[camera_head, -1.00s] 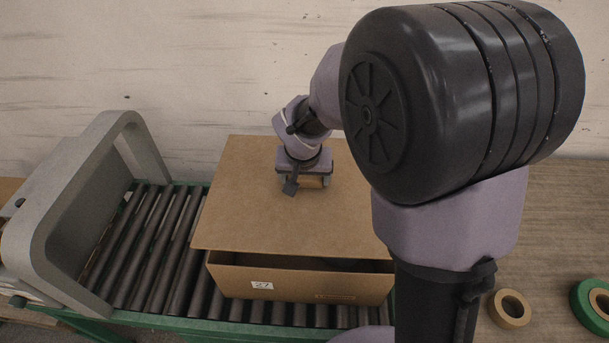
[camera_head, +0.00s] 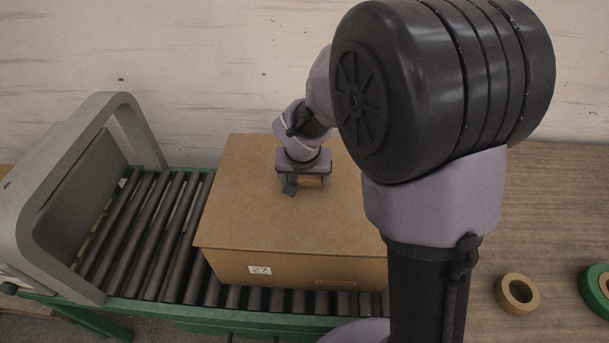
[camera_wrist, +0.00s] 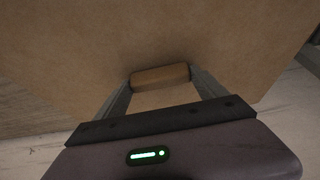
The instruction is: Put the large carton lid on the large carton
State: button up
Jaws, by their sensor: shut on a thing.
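The large carton lid (camera_head: 255,215) is a flat brown board lying over the large carton (camera_head: 305,272), which has a label marked 27 on its front. No dark gap shows between the lid's front edge and the carton's front wall. My gripper (camera_head: 306,182) is at the lid's middle. In the wrist view my gripper (camera_wrist: 162,84) is shut on the lid's wooden handle (camera_wrist: 160,76), one finger at each end. The carton's inside and far sides are hidden by the lid, and my arm covers the lid's right part.
The carton stands on a roller conveyor (camera_head: 140,235) with a grey arched frame (camera_head: 40,215) at the left. A wooden table (camera_head: 555,210) at the right holds a tan tape roll (camera_head: 503,294) and a green roll (camera_head: 592,287). A pale wall is behind.

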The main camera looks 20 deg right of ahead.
jog(key=shift+f+b, duration=0.9)
jog(key=shift+b, duration=0.05)
jog(key=o, duration=1.5)
jog(key=shift+c, duration=0.2)
jog(key=p+v, duration=0.6)
jog(key=v, duration=1.1)
jog(key=s+a+t+y+b, duration=0.1)
jog(key=s+y+b, duration=0.2)
jog(key=s, duration=1.5)
jog(key=shift+s+a+r+m+t+b, duration=0.3)
jog(key=shift+a+m+b, duration=0.1)
jog(key=shift+b, duration=0.75)
